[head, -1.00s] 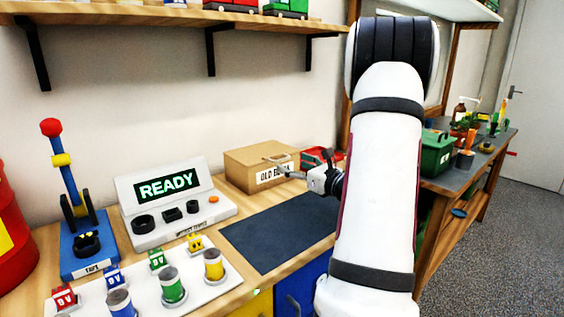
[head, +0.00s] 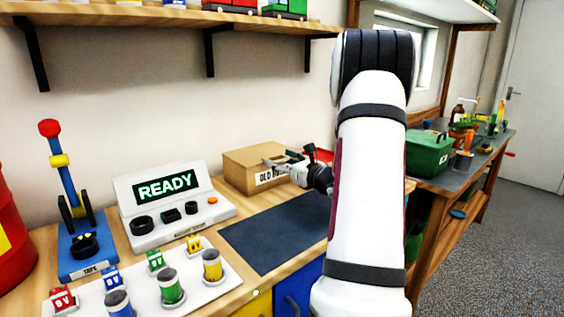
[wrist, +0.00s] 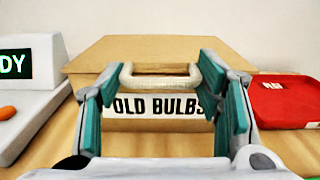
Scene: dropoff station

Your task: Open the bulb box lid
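The bulb box (head: 238,175) is tan, with its lid (wrist: 165,50) down and shut. Its white front label reads "OLD BULBS" in the wrist view (wrist: 155,106). A pale U-shaped handle (wrist: 160,82) stands out from the front of the lid. My gripper (head: 280,159) is in front of the box at handle height. In the wrist view its teal-padded fingers (wrist: 160,72) are apart, one on each side of the handle, with a gap showing on the left. Whether the right finger touches the handle I cannot tell.
A console (head: 178,207) reading READY stands left of the box. A red tray (wrist: 285,100) lies to its right. A dark mat (head: 275,232) in front of the box is clear. A wooden shelf (head: 170,20) hangs above.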

